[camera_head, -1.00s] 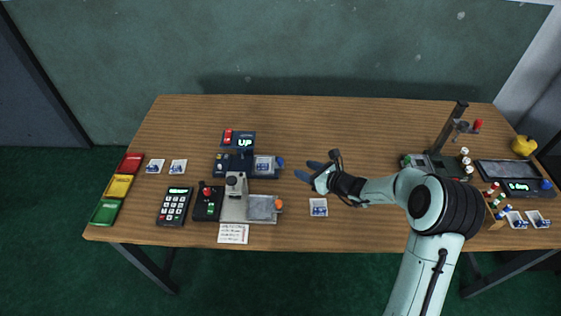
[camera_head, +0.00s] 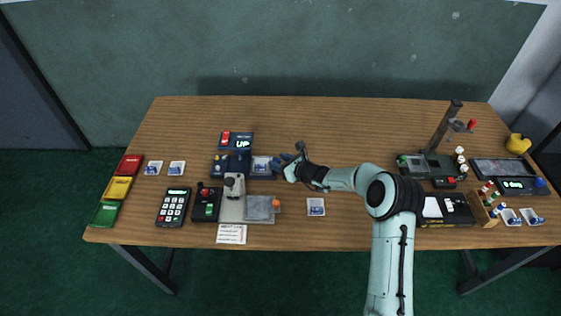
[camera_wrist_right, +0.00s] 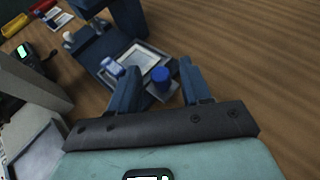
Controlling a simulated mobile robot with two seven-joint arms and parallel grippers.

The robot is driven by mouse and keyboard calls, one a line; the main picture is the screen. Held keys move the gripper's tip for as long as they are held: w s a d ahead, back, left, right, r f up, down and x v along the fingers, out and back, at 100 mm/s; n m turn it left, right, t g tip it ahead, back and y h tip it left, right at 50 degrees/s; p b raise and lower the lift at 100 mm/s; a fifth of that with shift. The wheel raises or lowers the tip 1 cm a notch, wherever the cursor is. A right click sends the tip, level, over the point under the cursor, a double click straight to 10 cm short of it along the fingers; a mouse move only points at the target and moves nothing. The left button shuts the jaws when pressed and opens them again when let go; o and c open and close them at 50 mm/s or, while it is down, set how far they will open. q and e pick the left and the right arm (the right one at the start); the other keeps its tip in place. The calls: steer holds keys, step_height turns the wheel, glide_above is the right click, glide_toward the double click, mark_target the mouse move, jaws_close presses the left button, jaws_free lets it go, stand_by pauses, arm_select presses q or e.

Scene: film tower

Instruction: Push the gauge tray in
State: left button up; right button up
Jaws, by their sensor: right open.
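The gauge tray (camera_head: 262,166) is drawn out to the right of the dark blue gauge body (camera_head: 237,161). A pale card with a blue shape lies on it; the tray also shows in the right wrist view (camera_wrist_right: 142,53). A blue knob (camera_wrist_right: 161,76) sits at the tray's near end. My right gripper (camera_head: 283,161) is at the tray's right end, pointing left. In the right wrist view its two blue fingers (camera_wrist_right: 160,72) are apart, one on each side of the knob; whether they touch it I cannot tell. My left gripper is out of view.
A lit "UP" display (camera_head: 237,141) stands behind the gauge. A grey microscope-like device (camera_head: 233,190) with an orange knob is in front of it. A loose card (camera_head: 316,207) lies front right. Bare wood lies behind my right arm.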

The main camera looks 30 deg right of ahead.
mark_target(260, 162)
jaws_close()
steer(key=w+a+b, duration=0.1)
steer(key=a+b, duration=0.1)
steer(key=w+a+b, duration=0.1)
steer(key=a+b, duration=0.1)
steer(key=w+a+b, duration=0.1)
steer(key=a+b, duration=0.1)
steer(key=shift+w+f, duration=0.15)
steer(key=shift+w, duration=0.2)
steer(key=shift+w+a, duration=0.15)
steer(key=shift+a, duration=0.2)
steer(key=shift+r, duration=0.2)
jaws_free()
steer(key=shift+w+a, duration=0.1)
steer(key=v, duration=1.3)
steer(key=shift+s+b, duration=0.25)
steer(key=shift+b, duration=0.2)
